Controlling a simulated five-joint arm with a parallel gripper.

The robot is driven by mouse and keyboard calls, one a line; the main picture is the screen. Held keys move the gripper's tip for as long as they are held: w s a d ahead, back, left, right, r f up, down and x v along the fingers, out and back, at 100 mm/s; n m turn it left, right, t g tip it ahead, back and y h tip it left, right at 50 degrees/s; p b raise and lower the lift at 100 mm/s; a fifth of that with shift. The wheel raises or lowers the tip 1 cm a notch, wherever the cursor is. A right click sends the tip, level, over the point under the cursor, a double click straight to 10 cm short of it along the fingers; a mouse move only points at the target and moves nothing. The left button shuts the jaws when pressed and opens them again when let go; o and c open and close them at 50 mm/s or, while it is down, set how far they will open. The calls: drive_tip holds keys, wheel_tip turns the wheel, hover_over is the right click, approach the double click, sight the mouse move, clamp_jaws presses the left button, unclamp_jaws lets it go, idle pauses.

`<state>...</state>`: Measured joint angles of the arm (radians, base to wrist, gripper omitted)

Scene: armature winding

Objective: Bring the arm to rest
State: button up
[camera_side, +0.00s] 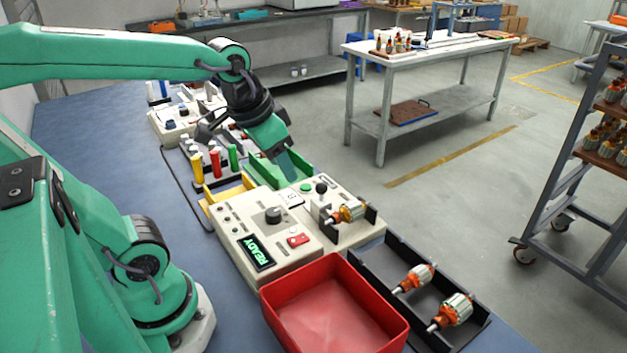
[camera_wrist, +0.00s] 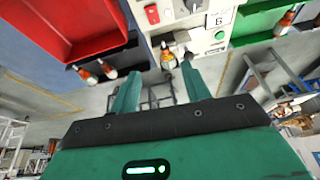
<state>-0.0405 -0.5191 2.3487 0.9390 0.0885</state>
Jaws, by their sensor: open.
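My green arm reaches in from the left in the side view. My gripper (camera_side: 287,165) points down and to the right above the green tray (camera_side: 305,167), beyond the winding machine (camera_side: 262,235). In the wrist view my gripper (camera_wrist: 160,68) has its two fingers well apart with nothing held between them. One orange-and-silver armature (camera_side: 350,212) sits in the machine's holder; it also shows in the wrist view (camera_wrist: 167,58), beyond the fingertips. The machine's display (camera_side: 257,252) reads READY.
A red bin (camera_side: 335,305) stands in front of the machine. A black tray (camera_side: 385,262) beside it holds two armatures. Yellow, red and green upright handles (camera_side: 214,163) stand left of my gripper. The blue table is clear between my base and the machine.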

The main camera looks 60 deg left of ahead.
drive_tip(key=shift+n+t, duration=0.3)
drive_tip(key=shift+t, duration=0.4)
drive_tip(key=shift+s+d+f, duration=0.1)
drive_tip(key=shift+s+d, duration=0.1)
drive_tip(key=shift+s, duration=0.5)
drive_tip(key=shift+s+d+f, duration=0.1)
drive_tip(key=shift+s+d, duration=0.05)
drive_tip(key=shift+s, duration=0.55)
drive_tip(key=shift+s+d+f, duration=0.1)
drive_tip(key=shift+s+d, duration=0.1)
drive_tip(key=shift+s, duration=0.5)
